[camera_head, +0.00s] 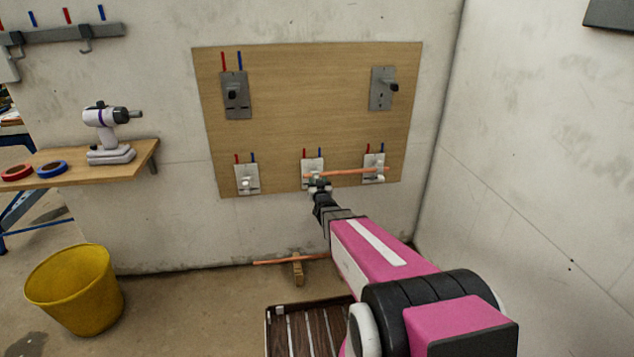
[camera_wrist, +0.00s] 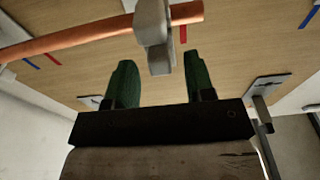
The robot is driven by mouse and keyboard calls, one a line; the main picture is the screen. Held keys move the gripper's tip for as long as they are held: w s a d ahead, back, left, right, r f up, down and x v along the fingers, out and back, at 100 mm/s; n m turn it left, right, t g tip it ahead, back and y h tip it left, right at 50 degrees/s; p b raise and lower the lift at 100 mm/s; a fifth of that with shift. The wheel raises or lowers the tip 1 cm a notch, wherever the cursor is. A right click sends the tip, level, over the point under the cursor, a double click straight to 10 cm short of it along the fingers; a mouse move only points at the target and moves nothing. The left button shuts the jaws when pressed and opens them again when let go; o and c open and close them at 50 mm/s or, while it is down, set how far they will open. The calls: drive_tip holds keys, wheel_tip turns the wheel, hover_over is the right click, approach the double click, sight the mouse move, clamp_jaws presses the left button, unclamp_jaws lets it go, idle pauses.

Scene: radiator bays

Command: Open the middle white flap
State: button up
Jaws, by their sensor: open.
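The middle white flap (camera_head: 313,168) is on a small white bracket low on the wooden board, below a red and a blue mark. My gripper (camera_head: 319,184) is right at its lower side and hides part of it. In the wrist view a pale grey-white piece (camera_wrist: 154,30), which looks like this flap, crosses the copper pipe (camera_wrist: 85,36). My open gripper (camera_wrist: 158,68) has its two green fingers below that piece, one to each side of its lower end. I see nothing held, and cannot tell whether a finger touches it.
The copper pipe (camera_head: 345,172) spans the middle and right white brackets (camera_head: 374,170). The left white bracket (camera_head: 247,180) holds no pipe. Two grey brackets (camera_head: 236,95) (camera_head: 382,90) sit higher. A shelf (camera_head: 140,160) and yellow bucket (camera_head: 75,290) stand left; another pipe (camera_head: 280,261) lies low.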

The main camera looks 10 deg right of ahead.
drive_tip(key=s+f, duration=0.1)
drive_tip(key=s, duration=0.8)
drive_tip(key=shift+s, duration=0.35)
drive_tip(key=s+f+g, duration=0.2)
drive_tip(key=s+g, duration=1.7)
drive_tip(key=s, duration=0.1)
drive_tip(key=shift+s+f, duration=0.2)
drive_tip(key=shift+f, duration=0.15)
idle(2.1)
